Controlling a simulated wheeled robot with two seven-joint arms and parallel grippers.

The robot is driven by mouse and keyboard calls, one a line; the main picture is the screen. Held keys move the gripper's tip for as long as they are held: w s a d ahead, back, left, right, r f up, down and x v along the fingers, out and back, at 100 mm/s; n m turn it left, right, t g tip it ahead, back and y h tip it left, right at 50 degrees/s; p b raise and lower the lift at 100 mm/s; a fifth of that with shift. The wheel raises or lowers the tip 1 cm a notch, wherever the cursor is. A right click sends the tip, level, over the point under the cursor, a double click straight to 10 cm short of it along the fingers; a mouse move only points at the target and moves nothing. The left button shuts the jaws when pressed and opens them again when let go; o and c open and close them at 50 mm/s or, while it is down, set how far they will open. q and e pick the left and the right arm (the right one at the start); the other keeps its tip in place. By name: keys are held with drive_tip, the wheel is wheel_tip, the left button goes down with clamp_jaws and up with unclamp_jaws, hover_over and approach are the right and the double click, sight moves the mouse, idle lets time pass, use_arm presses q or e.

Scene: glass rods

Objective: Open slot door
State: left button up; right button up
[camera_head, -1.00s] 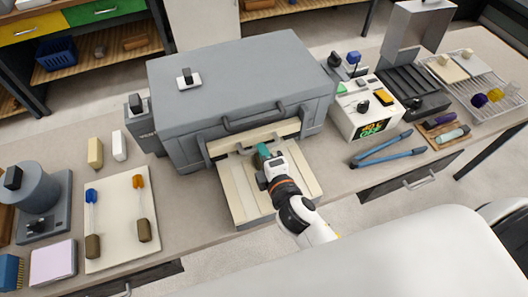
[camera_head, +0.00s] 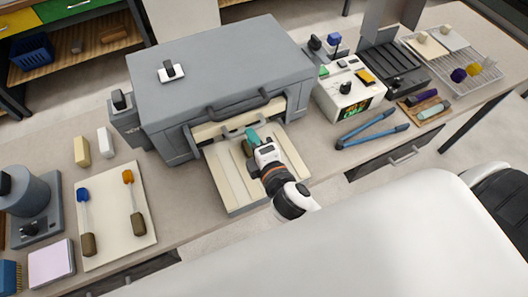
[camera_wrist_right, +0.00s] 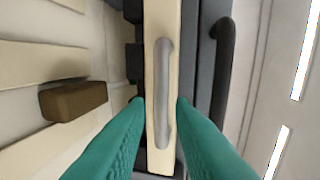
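The grey box-shaped furnace (camera_head: 225,75) stands at the back middle of the bench. The slot door, a cream strip (camera_head: 213,131) with a grey handle, lies across its front. In the right wrist view the door's edge-on strip and its grey handle (camera_wrist_right: 164,95) fill the middle. My right gripper (camera_head: 252,138) is at the door, above the cream grooved tray. In the wrist view its teal fingers (camera_wrist_right: 160,104) stand either side of the handle, with small gaps visible, so it looks open. Contact cannot be made out. My left gripper is out of view.
The cream tray (camera_head: 228,190) juts out below the door. A white control box (camera_head: 335,107) and blue tongs (camera_head: 375,137) are to its right. A board (camera_head: 108,210) with two rods lies to the left. A brown block (camera_wrist_right: 73,102) shows in the wrist view.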

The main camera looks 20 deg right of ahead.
drive_tip(key=b+v, duration=0.3)
drive_tip(key=v, duration=0.7)
